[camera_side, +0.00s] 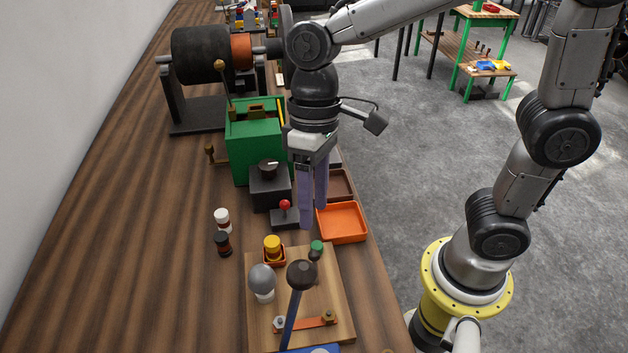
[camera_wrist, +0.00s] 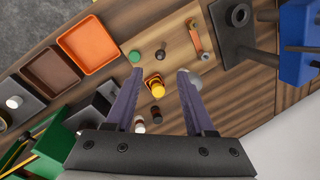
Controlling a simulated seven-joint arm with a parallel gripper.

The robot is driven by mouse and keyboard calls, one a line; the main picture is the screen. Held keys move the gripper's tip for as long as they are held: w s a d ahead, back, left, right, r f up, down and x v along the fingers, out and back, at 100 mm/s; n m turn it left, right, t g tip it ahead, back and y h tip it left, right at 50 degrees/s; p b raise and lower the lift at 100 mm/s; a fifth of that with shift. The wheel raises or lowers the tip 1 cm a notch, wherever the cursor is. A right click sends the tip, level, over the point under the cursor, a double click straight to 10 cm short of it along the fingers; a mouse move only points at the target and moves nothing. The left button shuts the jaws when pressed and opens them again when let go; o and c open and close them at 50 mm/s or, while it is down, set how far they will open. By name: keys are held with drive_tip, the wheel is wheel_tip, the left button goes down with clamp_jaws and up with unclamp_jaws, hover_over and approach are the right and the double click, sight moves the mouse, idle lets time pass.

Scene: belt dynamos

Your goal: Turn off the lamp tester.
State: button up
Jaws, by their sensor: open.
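A wooden board (camera_side: 335,285) at the front of the bench carries a grey round bulb (camera_side: 262,279) on a white base; I take it to be the lamp tester. An orange-copper strip (camera_side: 308,323) lies on the board between two terminals. The bulb looks grey and unlit. The strip (camera_wrist: 201,42) and bulb (camera_wrist: 195,79) also show in the wrist view, the bulb partly behind a finger. A green-topped knob (camera_side: 316,246) stands near the board's far edge. My gripper (camera_side: 312,215) points down, open and empty, behind the board; it also shows in the wrist view (camera_wrist: 158,75).
A yellow-capped piece (camera_side: 272,244) stands at the board's far edge. A dark ball-topped lever (camera_side: 300,275) rises in front, partly hiding the board. An orange tray (camera_side: 342,222), a red-knobbed box (camera_side: 284,216) and a green box (camera_side: 252,150) stand behind. The left bench is largely clear.

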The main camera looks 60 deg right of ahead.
drive_tip(key=v, duration=0.3)
drive_tip(key=shift+r, duration=0.2)
drive_tip(key=s+d+m+t+h, duration=0.2)
drive_tip(key=s+d+t, duration=0.5)
drive_tip(key=d, duration=0.7)
drive_tip(key=shift+s+d, duration=0.35)
drive_tip(key=shift+s, duration=0.35)
